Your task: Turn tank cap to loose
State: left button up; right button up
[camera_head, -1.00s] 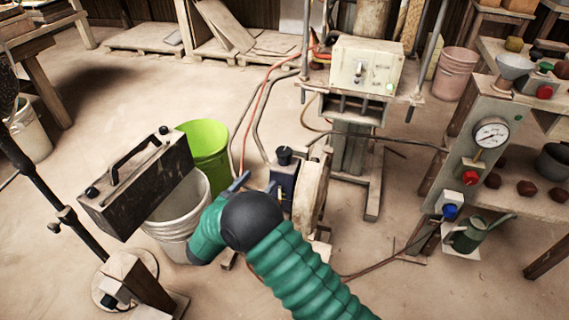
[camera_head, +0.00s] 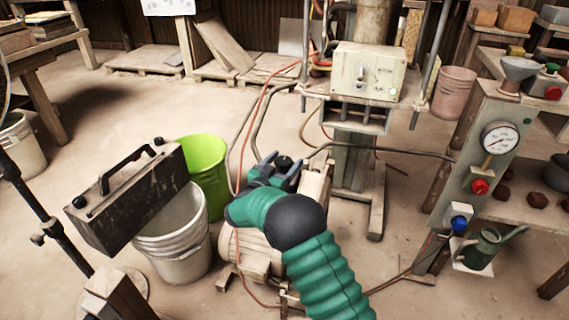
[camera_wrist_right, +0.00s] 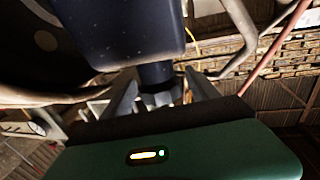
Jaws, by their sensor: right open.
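The tank cap (camera_head: 283,162) is a small black knob on top of the dark blue tank, beside the pump motor in the middle of the head view. The tank itself is mostly hidden behind my right gripper there. In the right wrist view the dark blue tank (camera_wrist_right: 120,35) fills the upper middle, and the black cap (camera_wrist_right: 160,88) sits between my fingers. My right gripper (camera_head: 281,168) is open, with one finger on each side of the cap. I cannot tell whether the fingers touch it. My left gripper is not in view.
A white bucket (camera_head: 175,248) and a green bucket (camera_head: 208,165) stand left of my right arm, with a dark toolbox (camera_head: 130,190) above the white one. The press with its control box (camera_head: 368,72) stands behind. A red hose (camera_head: 254,115) runs close by the gripper.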

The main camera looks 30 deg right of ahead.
jog(key=shift+a, duration=0.1)
jog(key=c, duration=1.3)
jog(key=shift+r+n+t+y+p, duration=0.15)
jog(key=shift+n+t+y+p, duration=0.8)
jog(key=shift+t+p, duration=0.35)
jog(key=shift+c, duration=0.2)
jog(key=shift+n+t+y+p, duration=0.35)
jog(key=shift+n+t+y, duration=0.7)
jog(key=shift+t, duration=0.05)
jog(key=shift+w+a+f+n+t+y, duration=0.1)
jog(key=shift+f+n+t+y, duration=0.1)
jog(key=shift+n+t+y, duration=0.95)
jog(key=shift+g, duration=0.25)
jog(key=o, duration=1.3)
jog(key=shift+o, duration=0.2)
jog(key=shift+r, duration=0.1)
